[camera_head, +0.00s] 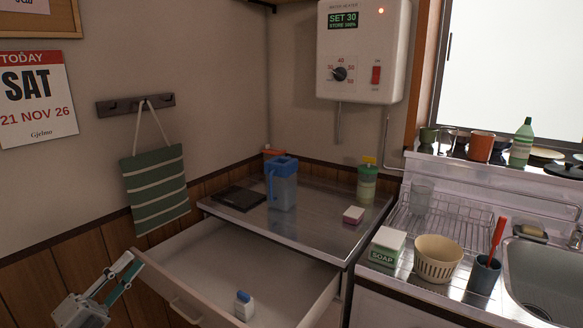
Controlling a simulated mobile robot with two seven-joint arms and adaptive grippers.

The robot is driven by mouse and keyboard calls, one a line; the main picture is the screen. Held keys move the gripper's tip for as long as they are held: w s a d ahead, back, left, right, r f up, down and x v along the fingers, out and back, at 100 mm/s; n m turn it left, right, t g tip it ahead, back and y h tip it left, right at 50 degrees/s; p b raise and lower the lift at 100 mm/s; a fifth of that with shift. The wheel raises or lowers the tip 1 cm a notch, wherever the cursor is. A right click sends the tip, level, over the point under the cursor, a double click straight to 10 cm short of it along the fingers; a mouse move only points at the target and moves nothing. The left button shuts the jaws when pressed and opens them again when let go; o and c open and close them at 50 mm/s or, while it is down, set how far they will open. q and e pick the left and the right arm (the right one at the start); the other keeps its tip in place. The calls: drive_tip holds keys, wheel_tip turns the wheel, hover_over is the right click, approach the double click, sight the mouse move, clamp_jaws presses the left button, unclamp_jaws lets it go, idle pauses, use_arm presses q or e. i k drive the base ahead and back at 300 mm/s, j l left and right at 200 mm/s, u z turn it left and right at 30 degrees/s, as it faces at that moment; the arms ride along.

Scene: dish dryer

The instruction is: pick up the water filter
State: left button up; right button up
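The water filter appears to be the clear jug with the blue lid and handle (282,188). It stands upright on the metal counter (315,222), towards the back. My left gripper (129,266) is at the lower left, in front of the wood-panelled wall and left of the open drawer. Its two fingers are apart with nothing visible between them, and it is well away from the jug. My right gripper is not in view.
An open drawer (205,262) juts out below the counter, holding a small white bottle with a blue cap (244,305). A dark flat object (239,198) lies left of the jug. A green container (367,183) and a pink-and-white block (353,215) are to its right.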

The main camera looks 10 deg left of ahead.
sight(244, 304)
drive_tip(key=k+l, duration=0.35)
drive_tip(key=l, duration=0.15)
drive_tip(key=k+l, duration=0.4)
drive_tip(key=l, duration=0.1)
